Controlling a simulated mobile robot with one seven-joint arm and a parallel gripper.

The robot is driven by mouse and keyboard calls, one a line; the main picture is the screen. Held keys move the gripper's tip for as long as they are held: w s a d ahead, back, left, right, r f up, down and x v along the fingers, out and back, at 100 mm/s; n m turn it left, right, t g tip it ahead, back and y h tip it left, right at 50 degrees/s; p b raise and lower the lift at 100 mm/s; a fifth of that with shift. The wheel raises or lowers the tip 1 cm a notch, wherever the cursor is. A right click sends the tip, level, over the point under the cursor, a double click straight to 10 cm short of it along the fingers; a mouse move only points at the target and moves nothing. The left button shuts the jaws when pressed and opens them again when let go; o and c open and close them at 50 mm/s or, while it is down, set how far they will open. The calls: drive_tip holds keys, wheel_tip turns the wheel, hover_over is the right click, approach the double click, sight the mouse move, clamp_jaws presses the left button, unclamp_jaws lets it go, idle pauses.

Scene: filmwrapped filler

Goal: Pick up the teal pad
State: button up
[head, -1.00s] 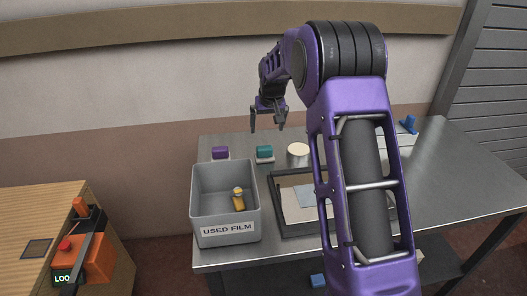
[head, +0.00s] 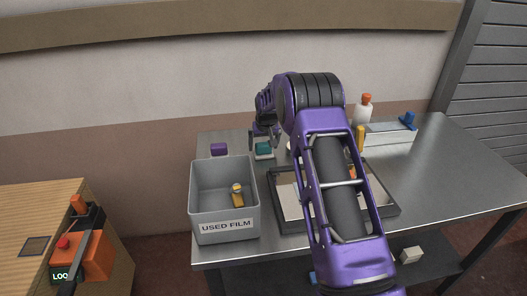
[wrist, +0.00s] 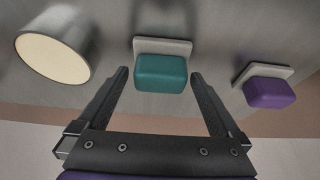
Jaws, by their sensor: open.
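The teal pad (wrist: 161,73) is a small rounded block on a pale base plate (wrist: 163,45), standing on the metal table. In the head view the teal pad (head: 263,147) is behind the grey bin, partly covered by my gripper. My gripper (wrist: 158,75) is open in the wrist view, with one finger to each side of the pad. A gap shows between the pad and each finger. In the head view my gripper (head: 264,140) is at the pad; its exact height above the table is hard to tell.
A purple pad (wrist: 269,92) on its own plate and a pale-topped round container (wrist: 53,57) flank the teal pad. The grey USED FILM bin (head: 224,211) holds a yellow item. A black-framed tray (head: 385,206), a white bottle (head: 363,113) and a white box (head: 390,135) are to the right.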

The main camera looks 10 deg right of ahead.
sight(263, 144)
drive_tip(key=c, duration=1.3)
drive_tip(key=shift+r, duration=0.1)
wheel_tip(263, 144, up, 10)
drive_tip(key=shift+f+p, duration=0.1)
drive_tip(key=shift+p, duration=0.25)
